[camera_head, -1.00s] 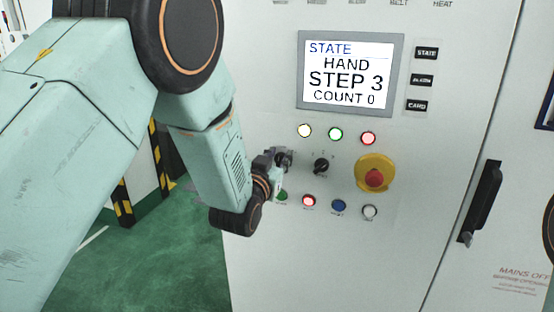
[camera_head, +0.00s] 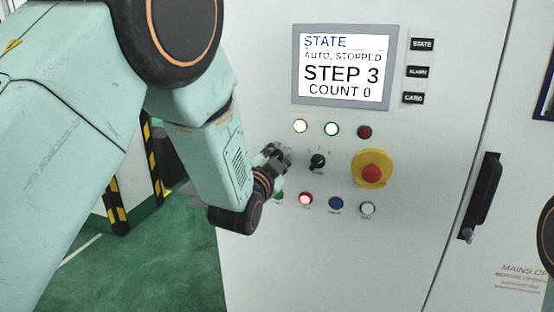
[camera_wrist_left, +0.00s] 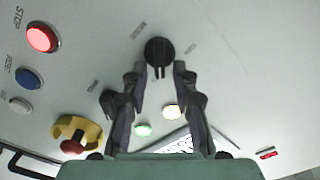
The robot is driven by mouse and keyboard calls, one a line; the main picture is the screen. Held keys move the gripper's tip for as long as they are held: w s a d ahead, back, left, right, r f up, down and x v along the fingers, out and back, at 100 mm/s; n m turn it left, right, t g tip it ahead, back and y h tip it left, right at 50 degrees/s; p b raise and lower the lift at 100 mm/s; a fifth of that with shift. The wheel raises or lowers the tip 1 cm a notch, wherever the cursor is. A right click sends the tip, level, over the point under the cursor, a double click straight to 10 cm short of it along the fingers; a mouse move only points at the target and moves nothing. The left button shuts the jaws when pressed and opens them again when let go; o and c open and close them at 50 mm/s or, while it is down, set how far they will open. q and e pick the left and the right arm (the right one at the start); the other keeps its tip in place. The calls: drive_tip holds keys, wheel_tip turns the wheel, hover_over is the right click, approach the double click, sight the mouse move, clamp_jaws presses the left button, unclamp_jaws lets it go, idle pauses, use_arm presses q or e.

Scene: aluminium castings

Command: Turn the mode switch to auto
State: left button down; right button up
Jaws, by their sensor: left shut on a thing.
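The mode switch is a round black knob (camera_wrist_left: 160,52) on the pale cabinet panel. In the left wrist view it sits between my left gripper's fingertips (camera_wrist_left: 160,70). My left gripper (camera_head: 277,155) is shut on it; in the head view the gripper and wrist hide most of this switch. The display (camera_head: 343,75) above reads STATE, AUTO, STOPPED, STEP 3, COUNT 0. My right gripper is not in view.
A second black knob (camera_head: 317,162) is close to the right of the gripper. A red emergency stop (camera_head: 371,173) on a yellow base is farther right. Lamps (camera_head: 331,129) are above, and several buttons (camera_head: 336,203) are below. A black door handle (camera_head: 482,195) stands out at the right.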

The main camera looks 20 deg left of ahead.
use_arm(q)
drive_tip(key=shift+f, duration=0.1)
idle(0.4)
drive_tip(key=c, duration=1.4)
unclamp_jaws()
drive_tip(key=s, duration=0.7)
drive_tip(key=shift+s+a, duration=0.2)
drive_tip(key=shift+s, duration=0.05)
